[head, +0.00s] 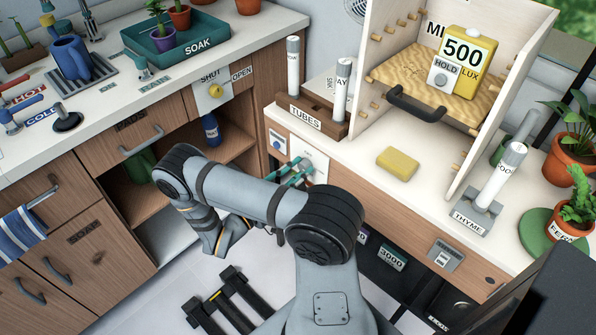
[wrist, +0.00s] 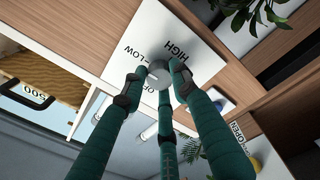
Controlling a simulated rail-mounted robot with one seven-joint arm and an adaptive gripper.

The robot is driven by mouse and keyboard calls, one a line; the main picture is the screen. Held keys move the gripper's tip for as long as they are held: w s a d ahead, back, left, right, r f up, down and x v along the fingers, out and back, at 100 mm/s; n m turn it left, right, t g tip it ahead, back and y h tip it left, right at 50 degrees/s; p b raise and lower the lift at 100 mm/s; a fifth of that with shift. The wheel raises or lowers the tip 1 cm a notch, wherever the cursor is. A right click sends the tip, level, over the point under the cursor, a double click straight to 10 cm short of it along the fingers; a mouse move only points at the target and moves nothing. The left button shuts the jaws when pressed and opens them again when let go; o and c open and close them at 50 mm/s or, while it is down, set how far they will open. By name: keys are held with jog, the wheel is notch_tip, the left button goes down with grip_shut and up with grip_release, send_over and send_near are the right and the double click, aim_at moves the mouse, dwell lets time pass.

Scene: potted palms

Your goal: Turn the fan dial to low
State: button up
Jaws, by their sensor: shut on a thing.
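The fan dial is a small grey round knob (wrist: 158,75) on a white plate (wrist: 195,55). The plate carries the words OFF, LOW and HIGH, with OFF partly covered by a finger. A pale mark shows on the knob, but I cannot tell for sure which word it points to. My gripper (wrist: 155,86) has green fingers with dark tips, shut on the knob from its sides. In the head view, my gripper (head: 294,172) is at the wooden front below the counter, by the white plate (head: 316,160). The knob is hidden there.
A second panel with a blue mark (head: 277,143) sits left of the plate. Above are the counter's edge, a tubes rack (head: 318,121) and a yellow sponge (head: 397,163). An open shelf with a blue bottle (head: 211,130) lies to the left.

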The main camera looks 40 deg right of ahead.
jog(key=shift+s+d+f, duration=0.1)
jog(key=shift+s+f, duration=0.05)
jog(key=shift+s, duration=0.1)
jog(key=o, duration=1.1)
jog(key=shift+o, duration=0.2)
jog(key=shift+w, duration=0.1)
jog(key=shift+a, duration=0.25)
jog(key=s+a, duration=0.1)
jog(key=a, duration=1)
jog(key=shift+a+f, duration=0.2)
jog(key=shift+a, duration=0.1)
jog(key=shift+s, duration=0.1)
jog(key=d, duration=0.8)
jog(key=w+d, duration=0.1)
jog(key=d, duration=0.3)
jog(key=shift+w+r, duration=0.1)
jog(key=shift+r, duration=0.25)
